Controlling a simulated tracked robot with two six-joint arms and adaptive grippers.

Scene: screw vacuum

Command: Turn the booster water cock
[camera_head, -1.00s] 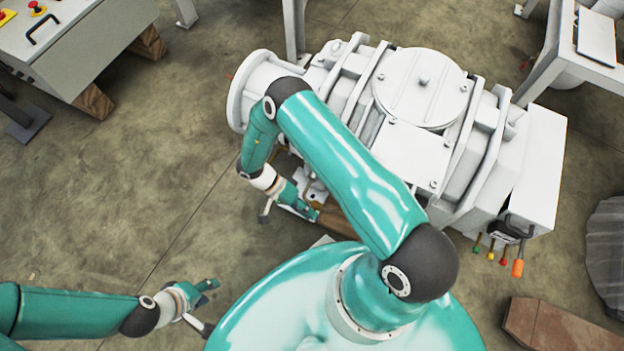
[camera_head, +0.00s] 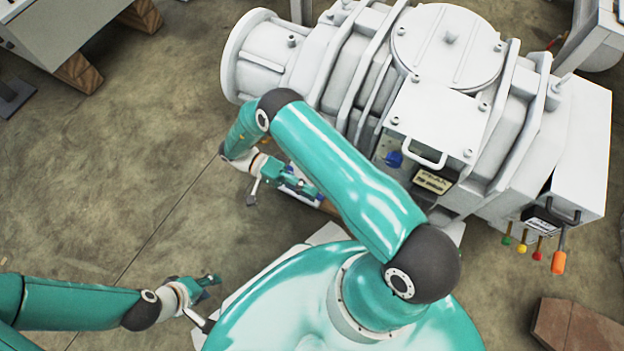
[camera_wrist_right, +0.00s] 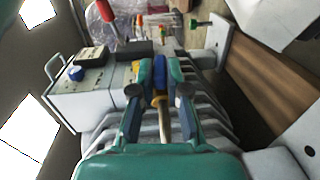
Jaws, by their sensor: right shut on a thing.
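My right arm reaches over to the low near-left side of the white vacuum machine (camera_head: 365,80). In the head view my right gripper (camera_head: 300,186) is small and partly covered by my arm. The cock's full shape is hidden by the fingers. My left gripper (camera_head: 208,284) hangs over the bare floor at the lower left, away from the machine; its finger gap is too small to judge.
A white panel with a handle (camera_head: 422,156) and a blue knob (camera_head: 394,158) are on the machine's near side. Coloured levers (camera_head: 530,246) hang at its right end. A wooden block (camera_head: 570,325) lies at the lower right.

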